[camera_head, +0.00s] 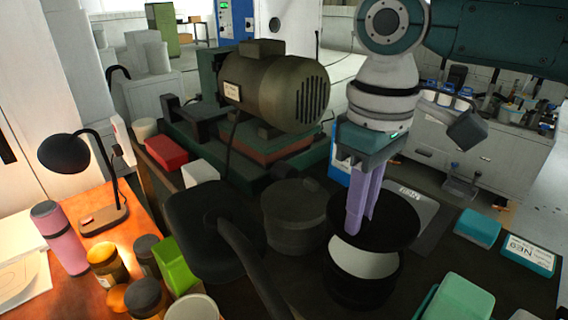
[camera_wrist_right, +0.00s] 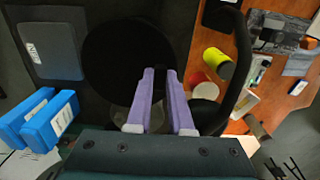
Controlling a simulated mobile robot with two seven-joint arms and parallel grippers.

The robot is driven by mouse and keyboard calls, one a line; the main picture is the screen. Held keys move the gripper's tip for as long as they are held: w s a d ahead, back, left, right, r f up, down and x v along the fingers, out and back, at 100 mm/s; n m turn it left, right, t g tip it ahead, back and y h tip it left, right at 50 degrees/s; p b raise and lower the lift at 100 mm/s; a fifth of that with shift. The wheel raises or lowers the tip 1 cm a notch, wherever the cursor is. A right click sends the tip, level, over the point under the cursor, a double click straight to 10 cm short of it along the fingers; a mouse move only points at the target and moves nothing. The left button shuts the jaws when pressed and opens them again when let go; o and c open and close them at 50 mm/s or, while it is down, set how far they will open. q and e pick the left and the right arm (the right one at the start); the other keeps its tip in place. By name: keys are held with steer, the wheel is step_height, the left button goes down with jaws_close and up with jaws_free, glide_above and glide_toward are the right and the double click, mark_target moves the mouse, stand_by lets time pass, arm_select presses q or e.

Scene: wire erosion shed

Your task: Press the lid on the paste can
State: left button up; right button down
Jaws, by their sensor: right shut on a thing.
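My right gripper (camera_head: 355,225) comes down from above with its purple fingers upright, close together and shut on the lid. The lid (camera_head: 398,222) is a wide, flat black disc. In the right wrist view the lid (camera_wrist_right: 122,55) lies beyond the fingertips (camera_wrist_right: 161,74), and its held part is hard to make out. The paste can (camera_head: 365,262) is round, with a pale band and a dark lower body, and stands under the lid. My left gripper is not in view.
A dark round tub (camera_head: 296,235) stands left of the can. A thick black bent arm (camera_head: 255,262) rises in front of it. Teal boxes (camera_head: 458,300) lie at the right, a grey flat plate (camera_head: 418,205) behind. A motor (camera_head: 275,88) stands at the back.

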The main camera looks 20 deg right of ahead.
mark_target(355, 238)
step_height(355, 238, down, 3)
steer(key=b, duration=0.3)
steer(key=shift+f+b, duration=0.15)
steer(key=shift+b, duration=0.2)
steer(key=shift+f, duration=0.95)
steer(key=shift+r+p, duration=0.1)
steer(key=shift+p, duration=0.2)
steer(key=shift+p, duration=0.45)
steer(key=shift+f+p, duration=0.2)
steer(key=shift+p, duration=0.15)
stand_by(0.9)
stand_by(0.5)
steer(key=shift+p, duration=0.4)
